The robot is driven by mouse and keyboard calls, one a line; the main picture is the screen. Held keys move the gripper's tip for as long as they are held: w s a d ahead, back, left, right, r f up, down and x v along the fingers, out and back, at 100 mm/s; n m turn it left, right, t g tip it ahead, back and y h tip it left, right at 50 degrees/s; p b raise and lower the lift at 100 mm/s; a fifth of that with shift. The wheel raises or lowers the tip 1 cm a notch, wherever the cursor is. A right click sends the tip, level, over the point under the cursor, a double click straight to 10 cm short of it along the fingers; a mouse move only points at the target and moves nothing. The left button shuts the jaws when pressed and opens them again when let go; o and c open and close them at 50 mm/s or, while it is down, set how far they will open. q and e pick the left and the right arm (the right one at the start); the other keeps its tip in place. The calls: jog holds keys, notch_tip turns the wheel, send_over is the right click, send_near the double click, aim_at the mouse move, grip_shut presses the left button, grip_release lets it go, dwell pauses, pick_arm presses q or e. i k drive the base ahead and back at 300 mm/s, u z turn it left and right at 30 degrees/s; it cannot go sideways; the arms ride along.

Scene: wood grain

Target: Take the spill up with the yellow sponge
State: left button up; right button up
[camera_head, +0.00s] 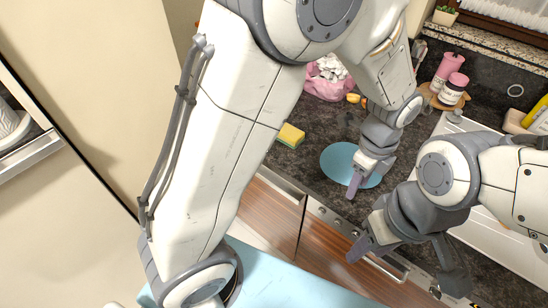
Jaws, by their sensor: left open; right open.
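The yellow sponge (291,134), with a green underside, lies on the dark speckled counter, left of the spill and near the counter's front edge. The spill (336,163) is a flat, light blue round patch on the counter. My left gripper (366,180) is open and empty over the right part of the spill, hiding some of it; one finger shows clearly. The sponge is to the left of this gripper, apart from it. My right gripper (407,266) is open and empty, lower in the picture, in front of the counter's edge.
A pink bag with white contents (328,76) stands behind the sponge. Pink-lidded jars (453,90) stand on a round wooden board at the back right. A yellow bottle (540,114) is at the right edge. The counter between sponge and spill is clear.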

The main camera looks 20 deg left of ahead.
aim_at(289, 135)
jog(key=z, duration=0.05)
jog(key=k, duration=0.55)
jog(key=u, duration=0.8)
jog(key=i, duration=1.3)
jog(key=z, duration=0.5)
